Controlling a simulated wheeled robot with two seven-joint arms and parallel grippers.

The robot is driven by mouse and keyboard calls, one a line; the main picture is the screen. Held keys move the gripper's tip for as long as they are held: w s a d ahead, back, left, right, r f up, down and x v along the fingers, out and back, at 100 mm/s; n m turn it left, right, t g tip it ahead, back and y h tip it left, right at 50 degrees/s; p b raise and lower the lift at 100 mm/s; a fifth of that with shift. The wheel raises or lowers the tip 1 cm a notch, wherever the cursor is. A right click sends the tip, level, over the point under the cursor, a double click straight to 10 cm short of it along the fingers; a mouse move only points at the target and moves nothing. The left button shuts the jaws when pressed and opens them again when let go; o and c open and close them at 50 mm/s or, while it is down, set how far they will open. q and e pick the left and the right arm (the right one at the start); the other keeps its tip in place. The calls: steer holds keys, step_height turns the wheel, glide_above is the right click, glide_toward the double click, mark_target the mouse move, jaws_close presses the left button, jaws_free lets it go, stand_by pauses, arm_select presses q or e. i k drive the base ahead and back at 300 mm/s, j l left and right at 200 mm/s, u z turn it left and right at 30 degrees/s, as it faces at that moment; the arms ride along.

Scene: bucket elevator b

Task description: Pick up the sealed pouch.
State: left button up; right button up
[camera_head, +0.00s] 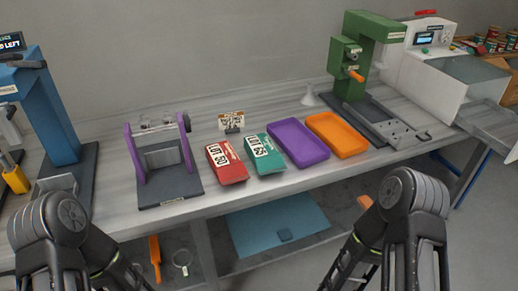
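A red pouch-like packet (227,163) with a white label reading LOT 80 lies on the grey bench, left of centre. A teal packet (262,155) with a similar LOT label lies just to its right, apart from it. I cannot tell from this view which one is sealed. Dark links of my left arm show at the lower left and of my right arm at the lower right, both in front of the bench and apart from the packets. My gripper fingertips are not visible.
A purple tray (298,143) and an orange tray (337,135) stand right of the packets. A purple-sided fixture (163,160) stands to their left, and a small sign (232,121) behind. A green press (362,55) and a blue press (48,110) flank the bench.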

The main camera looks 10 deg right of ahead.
mark_target(265, 158)
steer(key=i+l+z, duration=0.1)
steer(key=z, duration=0.25)
steer(key=i+z, duration=0.1)
steer(key=z, duration=0.25)
steer(key=i+z, duration=0.15)
steer(key=z, duration=0.2)
